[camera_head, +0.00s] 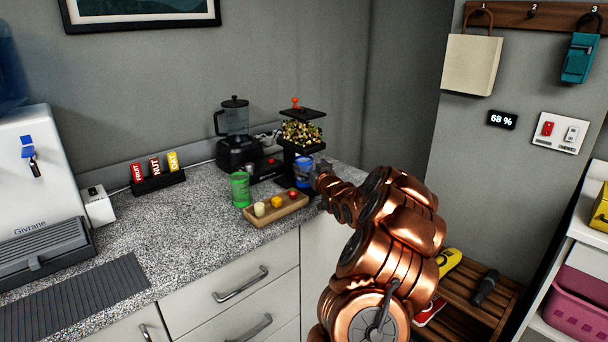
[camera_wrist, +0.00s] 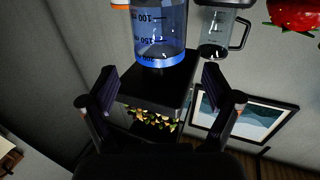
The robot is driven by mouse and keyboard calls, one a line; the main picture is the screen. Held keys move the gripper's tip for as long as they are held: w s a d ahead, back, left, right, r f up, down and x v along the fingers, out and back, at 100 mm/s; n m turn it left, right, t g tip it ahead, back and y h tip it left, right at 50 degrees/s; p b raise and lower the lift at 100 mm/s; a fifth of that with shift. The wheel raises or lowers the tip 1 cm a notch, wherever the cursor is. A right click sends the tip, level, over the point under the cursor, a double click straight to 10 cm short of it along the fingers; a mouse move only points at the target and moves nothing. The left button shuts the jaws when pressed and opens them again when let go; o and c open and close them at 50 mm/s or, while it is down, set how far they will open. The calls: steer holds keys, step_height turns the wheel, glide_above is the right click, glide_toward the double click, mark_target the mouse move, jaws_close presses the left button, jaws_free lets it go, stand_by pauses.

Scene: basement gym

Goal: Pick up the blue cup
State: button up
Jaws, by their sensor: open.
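The blue cup (camera_head: 303,172) stands under the black dispenser (camera_head: 301,145) at the back right of the counter. In the wrist view the blue cup (camera_wrist: 158,35) is clear with a blue rim and measuring marks, at the top centre, ahead of my gripper. My gripper (camera_wrist: 160,72) is open, one finger on each side of the picture, with the cup in line with the gap. No finger visibly grips the cup. In the head view my copper arm reaches in from the right and hides most of the gripper.
A green cup (camera_head: 240,189) and a wooden tray (camera_head: 251,215) with small fruits stand left of the blue cup. A blender (camera_head: 235,142) is behind them. The dispenser rises close beside the cup.

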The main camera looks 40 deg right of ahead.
mark_target(304, 159)
steer(key=shift+p+x, duration=0.85)
steer(key=shift+x, duration=2.1)
steer(key=shift+c, duration=0.3)
steer(key=c, duration=1.5)
steer(key=shift+o, duration=0.2)
steer(key=shift+r, duration=0.15)
steer(key=shift+s+r+b, duration=0.15)
steer(key=shift+s+b, duration=0.15)
steer(key=s+b, duration=0.2)
steer(key=s, duration=1.5)
steer(key=shift+s+a, duration=0.2)
steer(key=shift+s, duration=0.05)
steer(key=shift+a, duration=0.1)
